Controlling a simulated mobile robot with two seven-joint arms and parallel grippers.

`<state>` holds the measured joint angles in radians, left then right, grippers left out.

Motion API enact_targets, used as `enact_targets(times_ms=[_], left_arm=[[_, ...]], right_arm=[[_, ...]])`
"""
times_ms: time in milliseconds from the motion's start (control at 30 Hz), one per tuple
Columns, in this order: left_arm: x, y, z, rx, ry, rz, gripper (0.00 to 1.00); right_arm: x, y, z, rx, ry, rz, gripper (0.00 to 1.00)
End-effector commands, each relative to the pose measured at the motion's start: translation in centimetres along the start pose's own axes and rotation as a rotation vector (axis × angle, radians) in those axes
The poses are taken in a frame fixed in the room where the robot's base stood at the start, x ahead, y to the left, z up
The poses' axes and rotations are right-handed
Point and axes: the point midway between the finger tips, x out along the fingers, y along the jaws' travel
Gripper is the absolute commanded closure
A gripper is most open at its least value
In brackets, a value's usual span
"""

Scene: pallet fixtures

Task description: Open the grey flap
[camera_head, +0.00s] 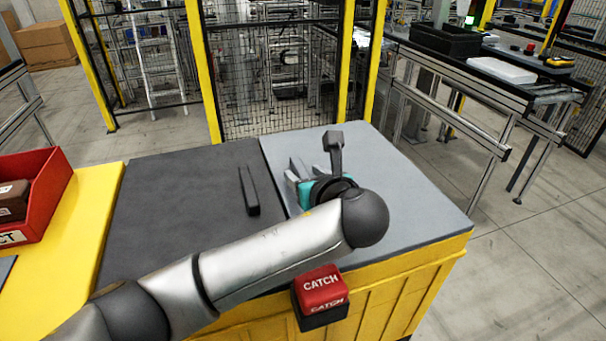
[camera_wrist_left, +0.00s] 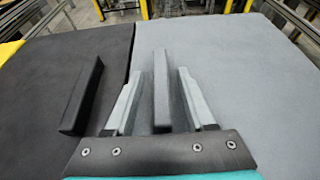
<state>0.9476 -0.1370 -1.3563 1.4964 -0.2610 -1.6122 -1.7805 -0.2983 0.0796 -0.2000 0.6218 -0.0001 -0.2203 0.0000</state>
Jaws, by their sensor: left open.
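The grey flap (camera_head: 400,190) is the light grey panel on the right half of the yellow box's top; it lies flat, level with the dark panel beside it. It also fills the right of the left wrist view (camera_wrist_left: 240,80). Its grey bar handle (camera_wrist_left: 161,88) stands between the fingers of my left gripper (camera_wrist_left: 156,95). The gripper is open, one finger each side of the bar, with gaps visible on both sides. In the head view my left gripper (camera_head: 299,171) is low over the flap's left part, and my arm hides some of the flap's near edge. My right gripper is not in view.
A dark panel (camera_head: 170,200) with a black bar handle (camera_head: 249,190) covers the left half. A red block marked CATCH (camera_head: 321,288) sits on the box's front. A red bin (camera_head: 45,190) stands at left. A yellow-framed mesh fence (camera_head: 275,80) stands behind.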

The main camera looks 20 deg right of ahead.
Motion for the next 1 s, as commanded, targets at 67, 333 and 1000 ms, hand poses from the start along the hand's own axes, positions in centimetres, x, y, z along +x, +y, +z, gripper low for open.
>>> enact_targets(times_ms=[67,333,1000], left_arm=[[0.8,0.0,0.0,0.000,-0.001,0.001,0.45],[1.6,-0.1,0.0,0.000,0.000,-0.001,0.45],[1.5,0.0,0.0,0.000,0.000,0.000,1.00]], right_arm=[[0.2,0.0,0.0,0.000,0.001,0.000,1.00],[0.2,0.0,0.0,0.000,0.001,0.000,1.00],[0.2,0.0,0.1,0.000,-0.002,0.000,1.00]])
